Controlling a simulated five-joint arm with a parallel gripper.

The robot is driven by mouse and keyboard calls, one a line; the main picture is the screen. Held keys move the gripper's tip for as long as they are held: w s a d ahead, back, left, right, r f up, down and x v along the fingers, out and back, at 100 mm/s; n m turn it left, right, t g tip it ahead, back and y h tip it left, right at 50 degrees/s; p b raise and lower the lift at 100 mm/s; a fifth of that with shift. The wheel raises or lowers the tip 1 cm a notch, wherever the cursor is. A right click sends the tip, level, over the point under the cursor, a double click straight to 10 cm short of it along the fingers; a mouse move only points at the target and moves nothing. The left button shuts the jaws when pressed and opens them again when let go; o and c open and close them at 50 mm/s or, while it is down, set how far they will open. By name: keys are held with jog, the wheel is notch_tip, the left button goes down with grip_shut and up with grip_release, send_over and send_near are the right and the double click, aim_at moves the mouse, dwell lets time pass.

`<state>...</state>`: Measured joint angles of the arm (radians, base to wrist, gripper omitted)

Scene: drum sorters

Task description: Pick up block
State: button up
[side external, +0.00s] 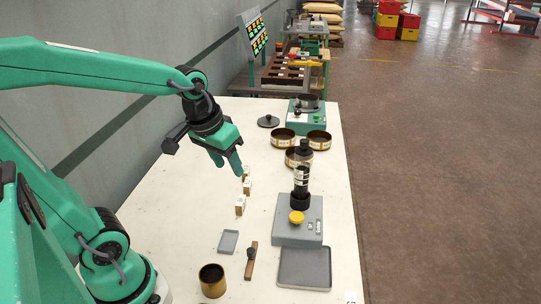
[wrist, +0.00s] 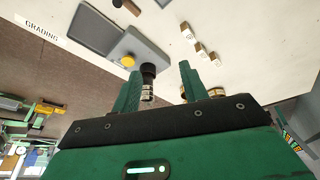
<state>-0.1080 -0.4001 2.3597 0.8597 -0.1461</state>
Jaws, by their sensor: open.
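Three small pale blocks stand in a row on the white table: the nearest block (side external: 240,205), the middle block (side external: 247,187) and the far block (side external: 246,173), partly behind my finger. The wrist view shows them as one block (wrist: 186,30), a second (wrist: 200,49) and a third (wrist: 215,59), all beyond the fingertips and to the right. My gripper (side external: 229,164) is open and empty, above the table close to the far block.
A grey device with a yellow knob (side external: 297,217) and a dark upright cylinder (side external: 301,180) stands right of the blocks. Near it are a grey tray (side external: 304,268), a small plate (side external: 228,241), a brown cup (side external: 212,280) and several round sieves (side external: 283,138). Table left of the blocks is clear.

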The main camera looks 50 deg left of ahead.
jog(key=w+a+f+n+g, duration=0.2)
jog(key=w+a+f+n, duration=0.1)
jog(key=w+a+f, duration=0.15)
jog(key=n+g, duration=0.2)
send_over(241, 200)
notch_tip(241, 200, down, 9)
jog(key=shift+f, duration=1.25)
jog(key=shift+f, duration=0.1)
jog(key=shift+f, duration=2.5)
jog(key=shift+c, duration=0.4)
grip_shut()
